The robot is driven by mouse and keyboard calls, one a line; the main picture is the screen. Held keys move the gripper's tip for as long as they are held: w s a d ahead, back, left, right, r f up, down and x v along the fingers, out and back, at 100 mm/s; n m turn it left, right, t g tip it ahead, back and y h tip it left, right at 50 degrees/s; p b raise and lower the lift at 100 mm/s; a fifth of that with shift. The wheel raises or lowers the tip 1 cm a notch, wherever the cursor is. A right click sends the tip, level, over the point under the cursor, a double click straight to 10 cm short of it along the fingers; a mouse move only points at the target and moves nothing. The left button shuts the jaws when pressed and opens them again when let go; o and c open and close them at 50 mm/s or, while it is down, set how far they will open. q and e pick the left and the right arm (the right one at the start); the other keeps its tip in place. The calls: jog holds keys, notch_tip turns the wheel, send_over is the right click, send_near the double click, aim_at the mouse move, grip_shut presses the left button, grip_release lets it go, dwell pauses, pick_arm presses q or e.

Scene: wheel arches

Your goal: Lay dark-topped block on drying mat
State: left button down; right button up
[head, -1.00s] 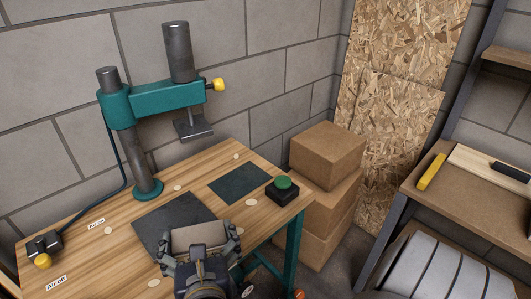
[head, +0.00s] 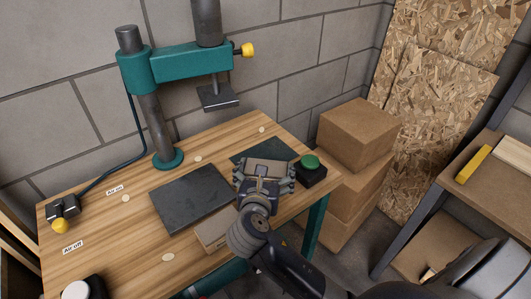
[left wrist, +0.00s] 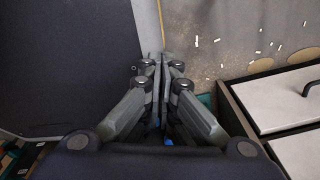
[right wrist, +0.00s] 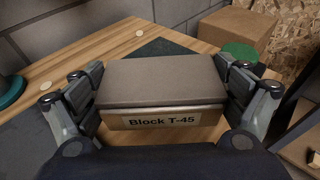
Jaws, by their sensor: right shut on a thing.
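My right gripper (right wrist: 160,95) is shut on a block (right wrist: 165,80) with a grey-brown top, a pale wooden lower part and the label "Block T-45". In the head view this block (head: 266,167) is held over the right part of the bench, in front of a small dark green-black mat (head: 250,152) that it partly hides. A larger dark mat (head: 190,200) lies to its left. I cannot tell by label which is the drying mat. My left gripper (left wrist: 163,58) is shut and empty in its wrist view, away from the bench top.
A green button on a black box (head: 311,165) stands just right of the gripper. Another pale block (head: 213,232) lies at the bench's front edge. A teal press (head: 180,65) rises at the back. Cardboard boxes (head: 355,135) stand beyond the right end.

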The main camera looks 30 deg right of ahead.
send_over(264, 157)
jog(key=shift+s+f, duration=0.15)
jog(key=shift+f, duration=0.45)
jog(key=shift+d, duration=0.1)
jog(key=shift+f, duration=0.4)
pick_arm(q)
jog(key=shift+w+d+f, duration=0.15)
jog(key=shift+w+f, duration=0.05)
jog(key=shift+w, duration=0.4)
pick_arm(e)
jog(key=shift+f, duration=1.4)
jog(key=shift+f, duration=0.15)
jog(key=o, duration=1)
